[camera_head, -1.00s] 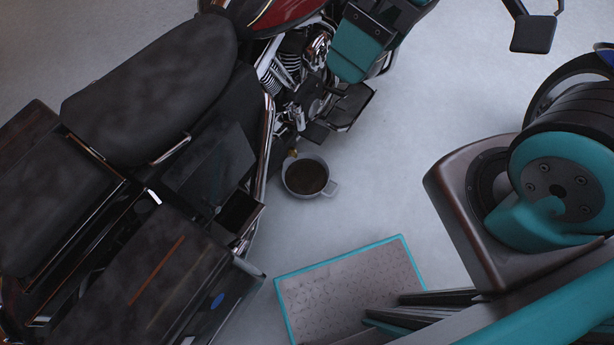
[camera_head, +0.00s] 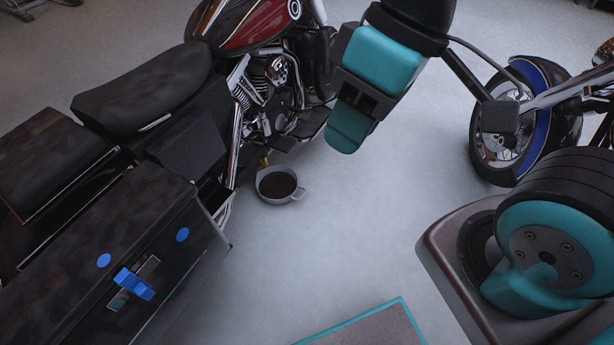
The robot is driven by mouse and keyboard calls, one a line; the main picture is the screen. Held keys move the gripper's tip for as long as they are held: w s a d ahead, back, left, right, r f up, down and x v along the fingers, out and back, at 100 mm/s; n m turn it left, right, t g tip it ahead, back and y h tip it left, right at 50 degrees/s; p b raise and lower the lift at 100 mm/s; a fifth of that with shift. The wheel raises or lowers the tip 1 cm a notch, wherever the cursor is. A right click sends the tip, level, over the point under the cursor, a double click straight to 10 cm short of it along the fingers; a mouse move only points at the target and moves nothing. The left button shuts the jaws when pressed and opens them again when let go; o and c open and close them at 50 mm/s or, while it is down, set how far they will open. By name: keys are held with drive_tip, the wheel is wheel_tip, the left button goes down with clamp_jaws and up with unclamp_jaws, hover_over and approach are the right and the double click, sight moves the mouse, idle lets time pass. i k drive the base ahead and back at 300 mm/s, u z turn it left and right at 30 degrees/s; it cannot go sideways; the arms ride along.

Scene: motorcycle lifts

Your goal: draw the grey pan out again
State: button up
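The grey pan (camera_head: 276,201) stands on the floor at the near side of the red motorcycle (camera_head: 245,22), by its engine and exhaust pipes. It is round, with dark liquid or a dark inside, and a small handle (camera_head: 299,193) on its right. A small yellow-orange piece (camera_head: 264,160) shows at its far rim. My gripper (camera_head: 349,132), teal and black, hangs to the upper right of the pan in the picture, apart from it. Its fingers are seen from above and overlap, so their opening is unclear. I see nothing held.
A black saddlebag (camera_head: 120,255) with blue parts juts out at the left. A second motorcycle's wheel (camera_head: 510,125) with a blue fender stands at the right. A teal-edged grey panel (camera_head: 375,330) lies at the bottom. The floor (camera_head: 350,235) right of the pan is clear.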

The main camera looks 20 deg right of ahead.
sight(276, 185)
drive_tip(key=u, duration=0.1)
drive_tip(key=k, duration=0.1)
drive_tip(key=z, duration=0.8)
drive_tip(key=i, duration=0.65)
drive_tip(key=z, duration=0.45)
drive_tip(key=i, duration=0.7)
drive_tip(key=u, duration=0.7)
drive_tip(key=i, duration=0.65)
drive_tip(key=u, duration=0.55)
